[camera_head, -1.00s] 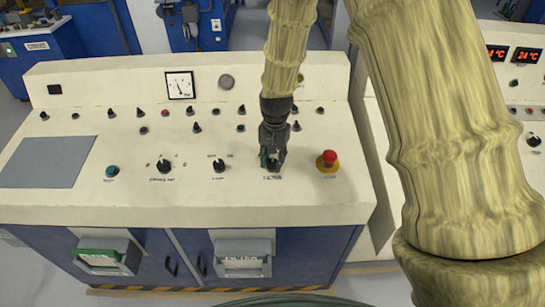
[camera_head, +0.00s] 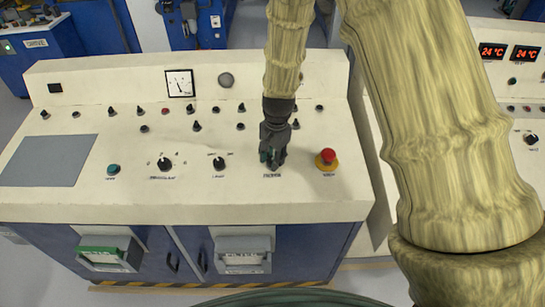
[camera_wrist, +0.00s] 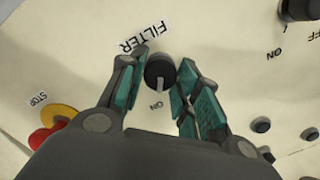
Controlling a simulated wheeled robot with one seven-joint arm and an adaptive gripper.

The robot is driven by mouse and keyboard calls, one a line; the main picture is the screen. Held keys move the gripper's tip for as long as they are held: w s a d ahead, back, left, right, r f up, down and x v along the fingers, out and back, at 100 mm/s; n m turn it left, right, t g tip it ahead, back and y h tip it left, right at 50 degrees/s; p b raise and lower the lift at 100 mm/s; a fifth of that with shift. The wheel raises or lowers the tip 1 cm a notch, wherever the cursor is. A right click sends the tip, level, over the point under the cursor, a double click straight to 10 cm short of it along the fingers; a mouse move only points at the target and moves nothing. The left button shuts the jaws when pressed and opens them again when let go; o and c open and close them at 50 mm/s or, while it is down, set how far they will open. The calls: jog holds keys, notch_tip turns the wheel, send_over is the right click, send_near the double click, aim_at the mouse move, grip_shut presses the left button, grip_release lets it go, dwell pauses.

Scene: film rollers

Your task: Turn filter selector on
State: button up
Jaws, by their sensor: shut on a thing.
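The filter selector (camera_wrist: 160,71) is a round black knob with a white pointer mark, beside the printed word FILTER in the wrist view. Its mark points down the picture, toward a small ON label (camera_wrist: 156,104). My gripper (camera_wrist: 160,85) has its teal-padded fingers on either side of the knob, shut on it. In the head view my gripper (camera_head: 272,156) reaches down onto the sloping console, and its fingers hide most of the selector there.
A red stop button on a yellow base (camera_head: 327,159) stands close to the right of my gripper. Another black selector (camera_head: 219,163) is to the left. Several small knobs line the cream console (camera_head: 230,205) behind.

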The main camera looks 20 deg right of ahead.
jog(key=shift+w+r, duration=0.1)
jog(key=o, duration=1)
jog(key=shift+d, duration=0.1)
notch_tip(320, 180, up, 12)
jog(key=shift+s+d, duration=0.3)
jog(key=shift+s, duration=0.05)
